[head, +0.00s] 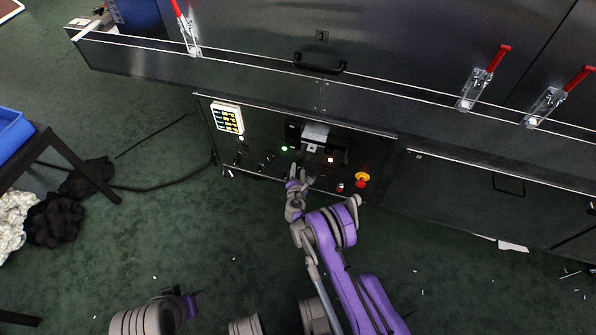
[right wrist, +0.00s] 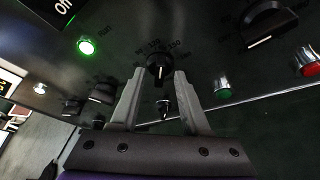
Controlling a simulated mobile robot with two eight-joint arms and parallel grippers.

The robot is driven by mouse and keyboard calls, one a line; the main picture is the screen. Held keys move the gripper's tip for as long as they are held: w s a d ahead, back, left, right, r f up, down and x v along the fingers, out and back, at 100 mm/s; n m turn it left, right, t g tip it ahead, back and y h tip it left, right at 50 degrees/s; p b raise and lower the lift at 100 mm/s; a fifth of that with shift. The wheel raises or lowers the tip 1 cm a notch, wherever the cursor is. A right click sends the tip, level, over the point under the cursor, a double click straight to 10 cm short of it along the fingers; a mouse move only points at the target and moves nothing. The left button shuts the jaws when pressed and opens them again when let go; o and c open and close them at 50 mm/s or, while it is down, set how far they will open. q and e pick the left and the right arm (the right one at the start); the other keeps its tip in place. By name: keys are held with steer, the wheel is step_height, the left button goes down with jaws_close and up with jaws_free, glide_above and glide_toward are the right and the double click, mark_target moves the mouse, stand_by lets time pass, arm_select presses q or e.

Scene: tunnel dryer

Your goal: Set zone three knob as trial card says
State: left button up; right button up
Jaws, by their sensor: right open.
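The dark control panel (head: 262,135) is on the front of the steel machine. A white card with a coloured grid (head: 227,118) is at its upper left; its writing is too small to read. My right gripper (head: 299,171) is at the panel, below the middle. In the right wrist view my right gripper (right wrist: 160,76) is open, with its fingertips on either side of a black knob (right wrist: 158,66). The knob's white pointer faces roughly down in that picture. I cannot tell whether the fingers touch it, or which zone it is. My left gripper is not seen.
Other black knobs (right wrist: 101,93), a lit green lamp (right wrist: 86,46), a green button (right wrist: 223,88) and a red button (right wrist: 305,61) are near the gripper. A red emergency stop on yellow (head: 362,179) is to the right. Red-handled clamps (head: 484,80) line the ledge above.

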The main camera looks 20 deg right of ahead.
steer(key=shift+w+d+f, duration=0.1)
steer(key=shift+w+d, duration=0.05)
steer(key=shift+w, duration=0.15)
jaws_close()
